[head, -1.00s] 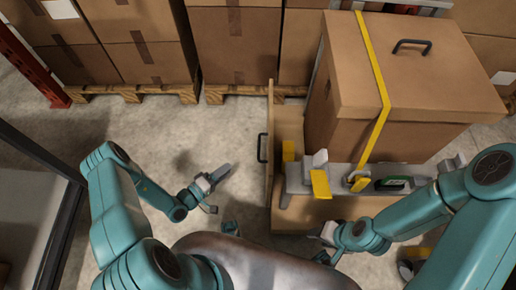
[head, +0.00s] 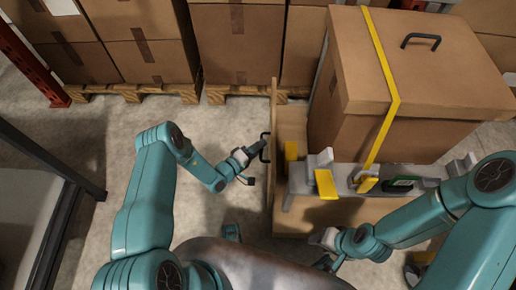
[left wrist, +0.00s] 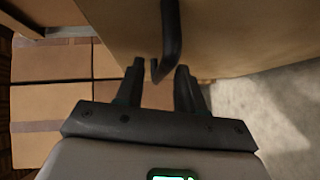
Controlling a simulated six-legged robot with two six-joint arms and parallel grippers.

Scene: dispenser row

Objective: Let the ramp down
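The ramp (head: 274,185) is a tan panel standing upright at the left side of the wooden platform. A black bar handle (head: 264,147) is on its outer face. In the left wrist view the ramp (left wrist: 235,40) fills the upper right, and the handle (left wrist: 171,30) reaches down between my fingertips. My left gripper (head: 256,149) is at the handle; it also shows in the left wrist view (left wrist: 157,75), open, with its fingers on either side of the handle and a gap left. My right gripper (head: 325,242) is low at the platform's front; its fingers are too small to read.
A large brown box (head: 400,125) with a handle stands on the platform under a yellow strap (head: 381,75). Yellow levers (head: 326,184) and a grey bar (head: 345,180) are at the platform's front. Cartons on pallets (head: 235,90) line the back. The floor left of the ramp is clear.

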